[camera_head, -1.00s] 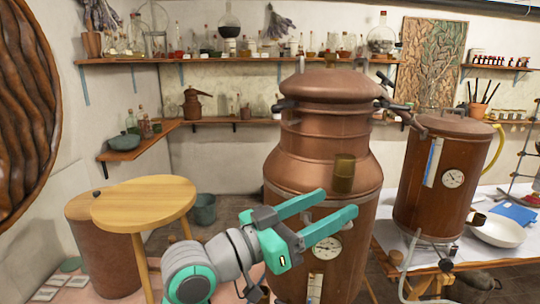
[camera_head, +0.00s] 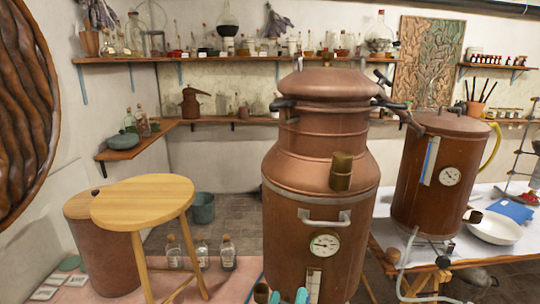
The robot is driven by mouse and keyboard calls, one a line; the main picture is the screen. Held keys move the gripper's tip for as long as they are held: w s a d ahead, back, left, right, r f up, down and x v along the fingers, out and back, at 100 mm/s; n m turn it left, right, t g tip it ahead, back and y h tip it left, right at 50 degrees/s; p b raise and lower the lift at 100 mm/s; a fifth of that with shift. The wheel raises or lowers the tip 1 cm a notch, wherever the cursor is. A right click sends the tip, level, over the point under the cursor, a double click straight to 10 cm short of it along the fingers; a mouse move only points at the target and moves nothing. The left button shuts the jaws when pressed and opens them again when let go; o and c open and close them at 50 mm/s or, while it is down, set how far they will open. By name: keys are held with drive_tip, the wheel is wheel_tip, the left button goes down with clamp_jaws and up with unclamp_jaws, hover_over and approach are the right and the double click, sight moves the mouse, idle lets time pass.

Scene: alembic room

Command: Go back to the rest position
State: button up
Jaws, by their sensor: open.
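My gripper (camera_head: 288,297) shows only as two teal fingertips at the bottom edge of the head view. The tips are apart with nothing seen between them. They are in front of the lower part of the large copper still (camera_head: 300,240). The rest of my gripper and arm is out of view. The still stands upright, with a white handle, a round gauge (camera_head: 324,243) and a brass cylinder on its front.
A round wooden stool (camera_head: 145,200) stands at the left by a brown drum (camera_head: 105,250). Several bottles (camera_head: 228,253) stand on the floor behind it. A smaller copper boiler (camera_head: 428,180) is on the white-covered table (camera_head: 470,248) at the right. Shelves line the back wall.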

drive_tip(key=s+a+f+n+g+y, duration=0.25)
drive_tip(key=s+f+y, duration=0.35)
drive_tip(key=s+f, duration=1.15)
drive_tip(key=s+a+f+m+g, duration=0.1)
drive_tip(key=s+m, duration=0.5)
drive_tip(key=s, duration=1.3)
drive_tip(key=shift+s+a+f+y, duration=0.2)
drive_tip(key=shift+s+f+y, duration=0.1)
drive_tip(key=shift+f, duration=0.25)
